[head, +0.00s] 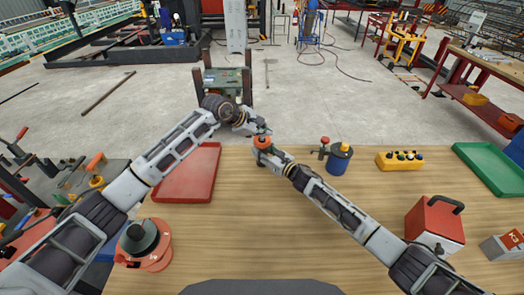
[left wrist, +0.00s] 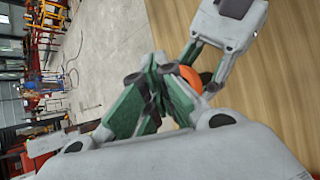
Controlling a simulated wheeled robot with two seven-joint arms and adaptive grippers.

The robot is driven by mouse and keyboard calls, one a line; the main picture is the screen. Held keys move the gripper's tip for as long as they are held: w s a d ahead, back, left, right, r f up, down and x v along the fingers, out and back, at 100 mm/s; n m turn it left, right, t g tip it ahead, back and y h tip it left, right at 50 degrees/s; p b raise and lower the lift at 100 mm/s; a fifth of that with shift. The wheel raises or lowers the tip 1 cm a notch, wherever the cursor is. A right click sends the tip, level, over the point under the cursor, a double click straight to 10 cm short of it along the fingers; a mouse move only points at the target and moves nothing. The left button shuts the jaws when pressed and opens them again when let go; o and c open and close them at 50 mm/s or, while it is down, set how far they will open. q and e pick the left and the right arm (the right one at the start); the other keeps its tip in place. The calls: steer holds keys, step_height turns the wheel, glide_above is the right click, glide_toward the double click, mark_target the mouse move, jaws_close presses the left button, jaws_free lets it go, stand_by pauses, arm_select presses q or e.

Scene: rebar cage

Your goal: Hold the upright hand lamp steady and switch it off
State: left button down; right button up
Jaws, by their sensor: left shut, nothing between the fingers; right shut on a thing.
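The hand lamp (head: 262,142) shows only as a small orange-red part near the table's far edge, between my two grippers. Most of it is hidden by them. My right gripper (head: 268,154) is shut on the lamp from the near right side. My left gripper (head: 262,130) is shut and empty, its tips close above the lamp's orange part. In the left wrist view the orange part of the lamp (left wrist: 189,79) shows between my left gripper's green fingers (left wrist: 155,88) and my right gripper (left wrist: 206,68). The switch cannot be made out, nor whether the left fingertips touch the lamp.
A red tray (head: 188,174) lies left of the lamp. A blue canister (head: 339,160) and a yellow button box (head: 400,160) stand right, with a green tray (head: 490,165) beyond. A red box (head: 434,222) and an orange reel (head: 147,246) stand nearer. The table's middle is clear.

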arm_select(q)
steer(key=shift+f, duration=0.45)
steer(key=shift+r, duration=0.15)
stand_by(0.3)
steer(key=shift+r, duration=0.35)
step_height(320, 180, up, 6)
stand_by(1.1)
arm_select(e)
steer(key=o, duration=1.3)
